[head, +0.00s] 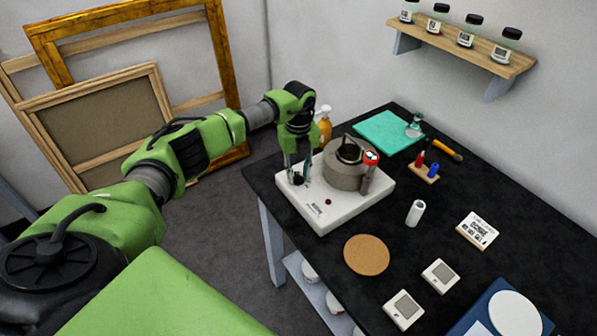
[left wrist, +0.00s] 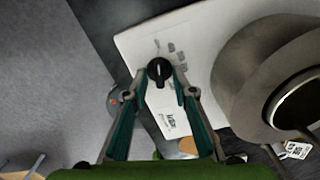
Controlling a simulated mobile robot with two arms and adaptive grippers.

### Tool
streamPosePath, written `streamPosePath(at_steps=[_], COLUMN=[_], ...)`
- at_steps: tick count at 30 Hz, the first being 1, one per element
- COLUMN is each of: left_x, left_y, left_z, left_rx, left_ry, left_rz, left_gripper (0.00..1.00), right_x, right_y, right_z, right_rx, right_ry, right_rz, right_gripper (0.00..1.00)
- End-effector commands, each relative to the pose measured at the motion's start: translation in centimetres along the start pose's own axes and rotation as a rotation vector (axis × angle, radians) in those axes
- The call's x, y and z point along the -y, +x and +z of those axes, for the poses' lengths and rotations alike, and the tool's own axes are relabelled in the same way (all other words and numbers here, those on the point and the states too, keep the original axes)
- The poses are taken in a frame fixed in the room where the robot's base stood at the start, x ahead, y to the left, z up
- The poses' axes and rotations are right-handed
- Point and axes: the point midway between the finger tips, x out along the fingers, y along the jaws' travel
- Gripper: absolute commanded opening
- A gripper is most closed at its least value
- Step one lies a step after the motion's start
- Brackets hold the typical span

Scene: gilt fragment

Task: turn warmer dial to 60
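The warmer (head: 325,213) is a white flat-topped unit on the black table, with a grey round pot (head: 345,172) on it. Its black dial (left wrist: 159,71) has a light pointer mark and shows in the left wrist view; printed marks beside it are too small to read. My left gripper (head: 299,180) points down over the warmer's left corner. In the left wrist view the fingers of my left gripper (left wrist: 160,76) are apart, with the dial between their tips and a small gap on each side. I cannot tell whether they touch it. My right gripper is out of view.
A pump bottle (head: 325,127) stands behind the warmer. A red-and-white topped item (head: 371,157) stands at the pot's right. A cork disc (head: 367,254), a white cylinder (head: 416,213) and a green mat (head: 389,132) lie around. Frames (head: 120,90) lean at the wall.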

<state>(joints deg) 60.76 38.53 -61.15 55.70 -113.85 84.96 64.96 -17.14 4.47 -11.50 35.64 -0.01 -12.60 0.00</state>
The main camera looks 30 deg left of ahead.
Motion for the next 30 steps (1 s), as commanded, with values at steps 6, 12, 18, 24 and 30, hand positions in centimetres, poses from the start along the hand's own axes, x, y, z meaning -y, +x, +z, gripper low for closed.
streamPosePath(at_steps=[6, 12, 18, 24, 30], left_x=[0.0, 0.0, 0.0, -0.1, -0.1], left_y=[0.0, -0.1, 0.0, 0.1, 0.2], left_z=[0.0, 0.0, 0.0, 0.1, 0.1], left_rx=[0.000, 0.000, 0.001, 0.001, 0.003], left_ry=[0.000, 0.001, 0.035, 0.138, 0.307], left_rz=[0.000, 0.000, 0.000, -0.001, -0.002], left_gripper=[0.00, 0.00, 0.00, 0.00, 0.00], right_x=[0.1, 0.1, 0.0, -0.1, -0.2], right_y=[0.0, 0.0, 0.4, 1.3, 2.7], right_z=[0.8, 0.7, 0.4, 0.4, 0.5], right_rx=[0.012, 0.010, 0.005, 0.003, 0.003], right_ry=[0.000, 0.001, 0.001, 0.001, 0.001], right_rz=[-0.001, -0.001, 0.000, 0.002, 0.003], right_gripper=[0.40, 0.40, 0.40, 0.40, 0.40])
